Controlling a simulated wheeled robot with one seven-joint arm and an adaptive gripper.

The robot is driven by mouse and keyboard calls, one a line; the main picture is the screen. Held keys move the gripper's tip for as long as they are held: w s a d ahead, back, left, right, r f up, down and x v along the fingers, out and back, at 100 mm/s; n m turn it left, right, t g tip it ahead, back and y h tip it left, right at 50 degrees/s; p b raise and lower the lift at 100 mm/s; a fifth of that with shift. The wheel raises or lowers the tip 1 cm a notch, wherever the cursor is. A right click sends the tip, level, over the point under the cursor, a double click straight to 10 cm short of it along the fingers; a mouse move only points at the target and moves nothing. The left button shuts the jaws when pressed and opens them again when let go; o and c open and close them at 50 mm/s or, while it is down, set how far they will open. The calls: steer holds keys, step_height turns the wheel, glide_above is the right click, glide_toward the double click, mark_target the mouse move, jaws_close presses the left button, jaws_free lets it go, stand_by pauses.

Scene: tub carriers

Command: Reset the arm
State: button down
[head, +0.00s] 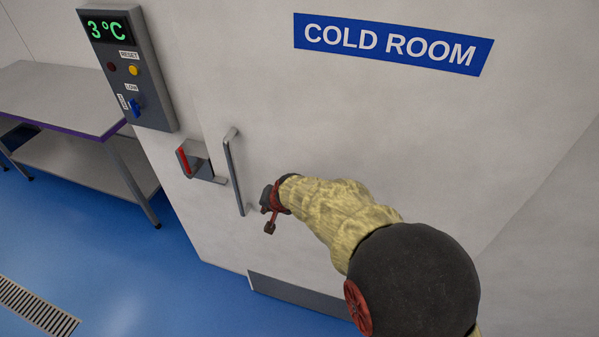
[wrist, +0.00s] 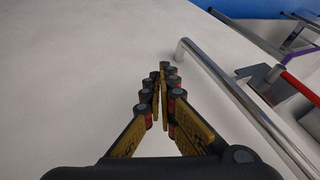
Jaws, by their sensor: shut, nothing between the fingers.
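My arm reaches from the lower right of the head view toward the cold room door (head: 400,130). My gripper (head: 268,228) is in front of the door, just right of the lower part of the vertical metal handle (head: 233,170). In the wrist view my gripper (wrist: 161,75) is shut and empty, its fingertips together against a background of the pale door (wrist: 70,70). The handle (wrist: 235,95) runs diagonally to the right of the fingers there, apart from them. Whether the fingertips touch the door cannot be told.
A latch with a red lever (head: 184,160) sits left of the handle. A control panel (head: 128,70) reading 3°C hangs above it. A steel table (head: 70,95) stands at the left. The blue floor (head: 130,260) is open, with a drain grate (head: 38,308).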

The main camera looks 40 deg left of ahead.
steer(key=s+d+f+n+g+h, duration=0.2)
steer(key=s+d+f+h, duration=0.15)
steer(key=s+d, duration=0.35)
steer(key=d+r+m+t+h+b, duration=0.1)
steer(key=d+r, duration=0.6)
steer(key=d, duration=1.2)
steer(key=s+d+r+m+t+h+b, duration=0.1)
steer(key=d+r+m, duration=0.3)
steer(key=d, duration=1.6)
steer(key=d+r+m+t+h+b, duration=0.1)
steer(key=d+r, duration=0.9)
steer(key=d, duration=1)
steer(key=m+t+b, duration=0.1)
steer(key=t+b, duration=0.1)
steer(key=shift+s+m+t+b, duration=0.2)
steer(key=shift+m+t+b, duration=0.1)
steer(key=shift+b, duration=0.05)
